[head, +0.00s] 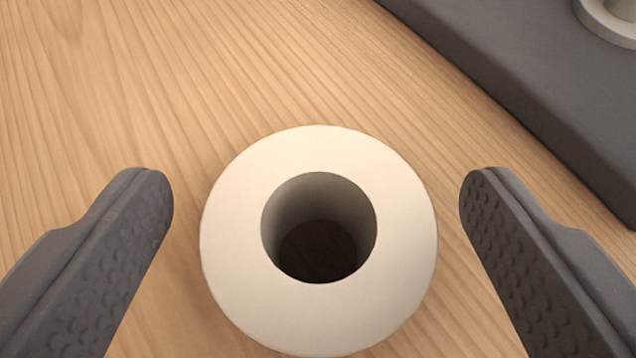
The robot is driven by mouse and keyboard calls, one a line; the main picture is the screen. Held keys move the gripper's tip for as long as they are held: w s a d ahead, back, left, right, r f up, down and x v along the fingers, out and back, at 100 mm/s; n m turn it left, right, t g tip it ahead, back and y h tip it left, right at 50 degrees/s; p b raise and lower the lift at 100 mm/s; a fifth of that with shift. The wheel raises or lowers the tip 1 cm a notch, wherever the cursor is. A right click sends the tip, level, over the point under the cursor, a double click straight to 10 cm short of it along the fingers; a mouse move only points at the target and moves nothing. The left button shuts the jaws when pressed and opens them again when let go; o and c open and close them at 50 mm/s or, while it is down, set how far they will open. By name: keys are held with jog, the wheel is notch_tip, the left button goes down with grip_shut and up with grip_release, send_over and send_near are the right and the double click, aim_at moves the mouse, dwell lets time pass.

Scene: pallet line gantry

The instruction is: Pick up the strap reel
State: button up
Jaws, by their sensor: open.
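A cream-white ring-shaped reel, the strap reel (235,240), stands with its round hole facing up on a wooden surface, in the lower middle of the head view. Its hole is dark inside. My gripper (316,180) is open, with one dark grey textured finger to the left of the reel and one to the right. A gap shows between each finger and the reel, so neither appears to touch it. The gripper holds nothing. How high the fingertips are above the surface is hard to tell.
A dark grey slab or platform (530,90) with a straight edge lies at the upper right. A pale round part (610,22) sits on it, cut off by the frame. The wooden surface (200,70) is clear at the upper left and behind the reel.

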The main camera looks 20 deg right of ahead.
aim_at(315, 186)
jog(key=c, duration=1.1)
jog(key=shift+r, duration=0.1)
jog(key=shift+r+p, duration=0.45)
jog(key=shift+r, duration=0.45)
notch_tip(315, 186, up, 2)
jog(key=shift+r+p, duration=0.1)
jog(key=shift+p, duration=0.35)
jog(key=s+a+p, duration=0.1)
jog(key=s+a, duration=0.2)
jog(key=s, duration=0.1)
jog(key=s+a+p, duration=0.1)
jog(key=s+a, duration=0.3)
jog(key=s+a+r, duration=0.1)
jog(key=s+a, duration=0.2)
jog(key=s, duration=0.1)
jog(key=shift+a+p, duration=0.4)
